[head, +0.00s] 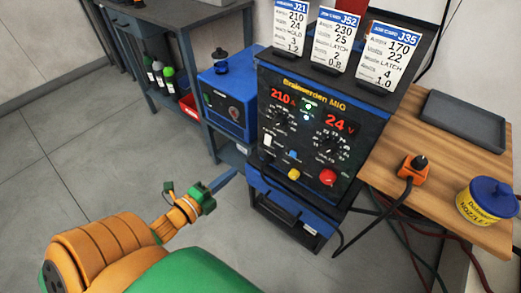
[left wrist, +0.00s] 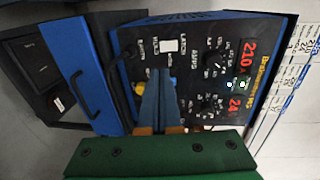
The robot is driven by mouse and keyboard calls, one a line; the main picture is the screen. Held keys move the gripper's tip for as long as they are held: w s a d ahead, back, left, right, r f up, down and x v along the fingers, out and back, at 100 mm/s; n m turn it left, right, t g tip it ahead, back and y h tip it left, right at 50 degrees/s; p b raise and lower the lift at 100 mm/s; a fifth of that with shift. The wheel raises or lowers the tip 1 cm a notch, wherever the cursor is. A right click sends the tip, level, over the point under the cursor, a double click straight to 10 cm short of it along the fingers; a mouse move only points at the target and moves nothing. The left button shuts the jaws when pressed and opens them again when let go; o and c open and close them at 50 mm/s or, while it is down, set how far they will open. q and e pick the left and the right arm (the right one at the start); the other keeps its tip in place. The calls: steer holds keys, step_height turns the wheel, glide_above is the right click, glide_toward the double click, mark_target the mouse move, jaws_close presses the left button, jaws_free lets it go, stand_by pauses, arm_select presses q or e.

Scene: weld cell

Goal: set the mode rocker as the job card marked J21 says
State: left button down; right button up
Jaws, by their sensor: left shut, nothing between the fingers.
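The welder's dark front panel (head: 310,130) stands at centre right in the head view. The white mode rocker (head: 267,140) is at the panel's left; in the left wrist view it shows as a white rectangle (left wrist: 170,46) with small lettering beside it. I cannot tell which way it is tipped. The J21 job card (head: 290,27) stands leftmost on top of the welder and reads 210, 24 and mode HOLD. My left gripper (head: 232,174) is shut and empty, left of and below the panel, apart from it. In the left wrist view its fingertips (left wrist: 157,75) point towards the panel near the rocker.
Cards J52 (head: 336,42) and J35 (head: 388,57) stand beside J21. The panel has knobs, a red button (head: 328,177) and a yellow button (head: 294,174). A blue box (head: 228,100) stands left of the welder. A wooden table (head: 455,150) is at right. Open floor lies left.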

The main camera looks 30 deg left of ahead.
arm_select(q)
steer(key=b, duration=0.3)
glide_toward(267, 145)
steer(key=w+f, duration=0.1)
steer(key=w, duration=0.5)
steer(key=shift+w+d, duration=0.2)
steer(key=shift+w, duration=0.2)
arm_select(e)
steer(key=f, duration=0.2)
steer(key=shift+d+f, duration=0.2)
steer(key=shift+f, duration=0.15)
arm_select(q)
steer(key=shift+f, duration=0.1)
